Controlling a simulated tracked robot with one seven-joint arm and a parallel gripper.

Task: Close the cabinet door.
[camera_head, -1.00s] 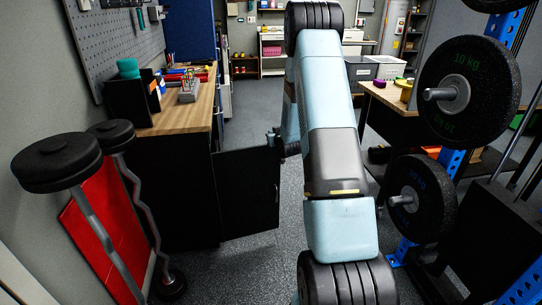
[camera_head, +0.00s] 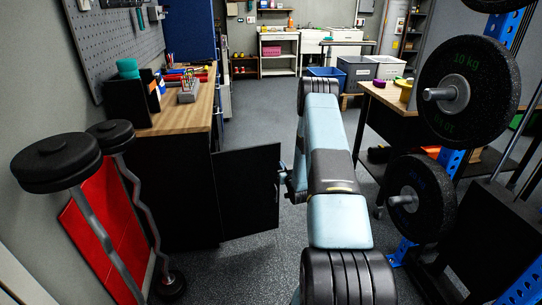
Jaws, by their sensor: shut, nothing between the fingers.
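The cabinet door (camera_head: 247,193) is a flat black panel. It stands swung open from the front of the black cabinet (camera_head: 170,190) under the wooden worktop, its free edge towards the right. My gripper (camera_head: 283,179) is a small dark shape just right of the door's free edge, at about mid-height of the panel. It is shut with nothing in it. Its fingertips are small and partly hidden by my arm, so I cannot tell whether they touch the door. The cabinet's inside is hidden behind the door.
Weight plates on a rack (camera_head: 462,95) stand close at the right, with a wooden table (camera_head: 395,97) behind. Curl bars (camera_head: 135,205) and a red panel (camera_head: 108,215) stand at the left wall. Grey floor (camera_head: 250,262) is free in front of the door.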

